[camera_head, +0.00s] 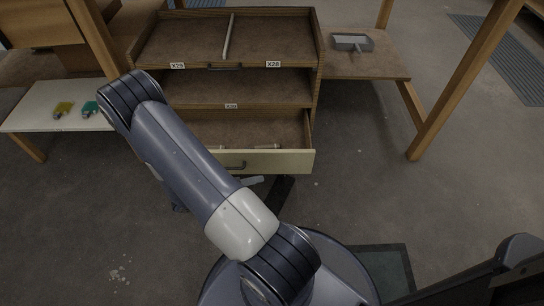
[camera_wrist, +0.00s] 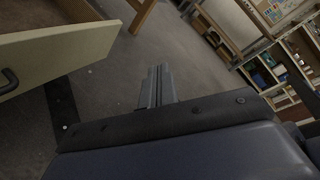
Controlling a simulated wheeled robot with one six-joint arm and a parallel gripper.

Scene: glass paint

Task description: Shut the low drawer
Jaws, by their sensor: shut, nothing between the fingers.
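The low drawer (camera_head: 285,161) stands open at the bottom of the brown cabinet (camera_head: 318,60), its pale front pulled toward me. A dark handle (camera_head: 236,165) is on its front. Part of the drawer is hidden behind my arm. In the wrist view the drawer front (camera_wrist: 62,56) is at the left, with its handle (camera_wrist: 9,80) at the edge. My gripper (camera_wrist: 158,70) is shut and empty, to the right of the drawer front and apart from it in that view. In the head view its tip (camera_head: 252,181) shows just below the drawer front, partly hidden by my arm.
A pale low shelf (camera_head: 40,112) with yellow and green items stands left. A wooden shelf (camera_head: 370,64) holding a grey tray (camera_head: 351,42) is right, with a table leg (camera_head: 450,95) beside it. Light items (camera_head: 267,147) lie in the drawer. Floor right of the drawer is clear.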

